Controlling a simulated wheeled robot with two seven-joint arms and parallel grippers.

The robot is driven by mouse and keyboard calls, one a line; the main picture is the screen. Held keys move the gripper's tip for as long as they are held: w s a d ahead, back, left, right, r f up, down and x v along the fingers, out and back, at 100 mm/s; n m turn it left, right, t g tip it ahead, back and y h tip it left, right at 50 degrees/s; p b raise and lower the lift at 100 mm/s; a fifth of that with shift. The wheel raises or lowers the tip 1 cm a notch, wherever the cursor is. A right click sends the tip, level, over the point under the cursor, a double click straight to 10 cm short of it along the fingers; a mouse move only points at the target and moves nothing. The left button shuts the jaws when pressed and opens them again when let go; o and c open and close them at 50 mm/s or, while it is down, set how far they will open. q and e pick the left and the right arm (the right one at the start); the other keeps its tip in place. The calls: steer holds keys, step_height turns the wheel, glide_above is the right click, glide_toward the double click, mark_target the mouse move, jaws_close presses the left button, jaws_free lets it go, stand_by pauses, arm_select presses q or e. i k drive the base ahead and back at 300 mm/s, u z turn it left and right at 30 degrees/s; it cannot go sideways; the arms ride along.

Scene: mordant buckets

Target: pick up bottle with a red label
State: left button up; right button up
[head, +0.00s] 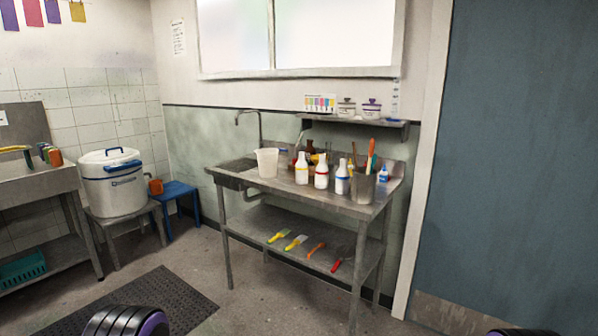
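Three white bottles stand upright in a row on the metal sink table (285,193). The middle bottle (321,171) seems to carry the red label, though the label is small. The left bottle (301,168) seems to have a yellowish band and the right bottle (342,180) a blue one. No gripper touches them. Only dark, purple-ringed parts of my arms show at the bottom edge; neither gripper is in view.
A white pitcher (267,163) stands left of the bottles, and a metal container (363,187) with tools stands to the right. Brown bottles are partly hidden behind. Brushes and scrapers lie on the lower shelf (300,242). A big white pot (114,182) stands left. Floor before the table is clear.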

mark_target(321, 170)
steer(key=u, duration=0.9)
steer(key=i, duration=1.85)
steer(key=z, duration=0.7)
